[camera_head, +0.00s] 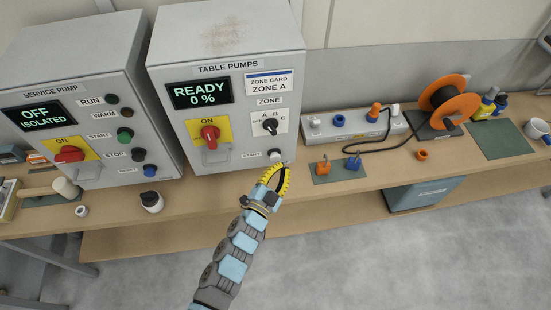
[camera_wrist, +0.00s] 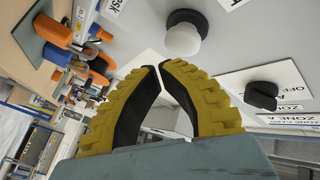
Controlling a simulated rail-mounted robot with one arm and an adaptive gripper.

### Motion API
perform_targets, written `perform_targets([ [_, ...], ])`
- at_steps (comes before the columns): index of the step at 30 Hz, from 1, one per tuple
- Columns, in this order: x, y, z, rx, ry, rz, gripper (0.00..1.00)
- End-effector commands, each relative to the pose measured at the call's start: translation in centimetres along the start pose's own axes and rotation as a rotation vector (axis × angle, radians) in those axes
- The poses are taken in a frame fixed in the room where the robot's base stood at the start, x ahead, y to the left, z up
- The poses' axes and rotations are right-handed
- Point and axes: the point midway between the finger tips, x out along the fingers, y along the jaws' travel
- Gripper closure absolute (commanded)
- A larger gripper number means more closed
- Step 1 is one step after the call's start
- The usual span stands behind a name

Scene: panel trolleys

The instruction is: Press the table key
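The TABLE PUMPS panel (camera_head: 233,75) is a grey box on the bench, its display reading READY 0 %. Its START key is a white round button (camera_head: 275,155) at the lower right of the front, partly close behind my gripper. In the wrist view the white button (camera_wrist: 183,38) stands out from a black collar, beyond and a little right of my fingertips. My gripper (camera_head: 284,170) has yellow and black fingers, with tips brought together and nothing held. It also shows in the wrist view (camera_wrist: 161,66). The tips look apart from the button.
The black ZONE selector (camera_head: 270,126) and red ON switch (camera_head: 210,134) are on the same panel. The SERVICE PUMP box (camera_head: 75,90) stands left, reading OFF ISOLATED. A socket strip (camera_head: 352,125), plugs on a green mat (camera_head: 340,169) and an orange reel (camera_head: 450,100) lie right.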

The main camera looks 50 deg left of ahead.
Motion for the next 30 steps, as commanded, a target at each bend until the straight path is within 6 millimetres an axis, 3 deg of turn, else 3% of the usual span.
perform_targets([
  [30, 0.8, -0.43, 0.41, 0.0, 0.0, 0.0, 1.0],
])
